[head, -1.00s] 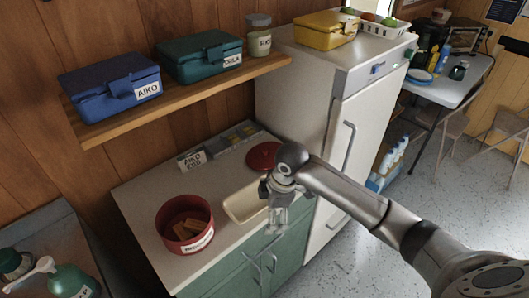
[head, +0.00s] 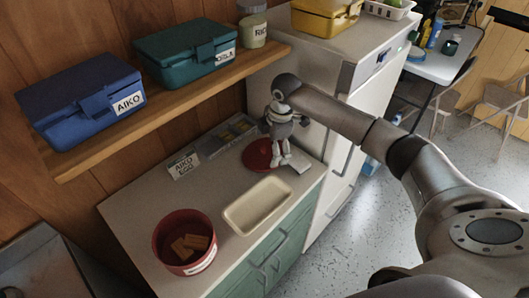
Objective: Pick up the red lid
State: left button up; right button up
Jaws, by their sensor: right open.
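The red lid (head: 257,154) is a round, dark red disc lying on the counter, close to the fridge. My right gripper (head: 283,163) points down over the lid's right side, with its fingers apart and nothing between them. It hides part of the lid. I cannot tell whether the fingertips touch it. A red round tin (head: 159,239) without a cover stands at the front left of the counter, with brown blocks inside. My left gripper is not in view.
A beige tray (head: 232,222) lies in front of the lid. The wooden shelf (head: 180,108) with lunch boxes overhangs the counter's back. The fridge (head: 318,97) stands close on the right.

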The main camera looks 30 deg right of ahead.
aim_at(267, 159)
jog(key=f+p, duration=0.1)
jog(key=f, duration=0.1)
jog(key=w+f, duration=0.1)
jog(key=shift+f+p, duration=0.35)
jog(key=shift+w+f, duration=0.1)
jog(key=shift+f, duration=0.3)
jog(key=shift+a+f, duration=0.1)
jog(key=shift+f, duration=0.15)
jog(key=shift+w+f, duration=0.1)
jog(key=c, duration=1)
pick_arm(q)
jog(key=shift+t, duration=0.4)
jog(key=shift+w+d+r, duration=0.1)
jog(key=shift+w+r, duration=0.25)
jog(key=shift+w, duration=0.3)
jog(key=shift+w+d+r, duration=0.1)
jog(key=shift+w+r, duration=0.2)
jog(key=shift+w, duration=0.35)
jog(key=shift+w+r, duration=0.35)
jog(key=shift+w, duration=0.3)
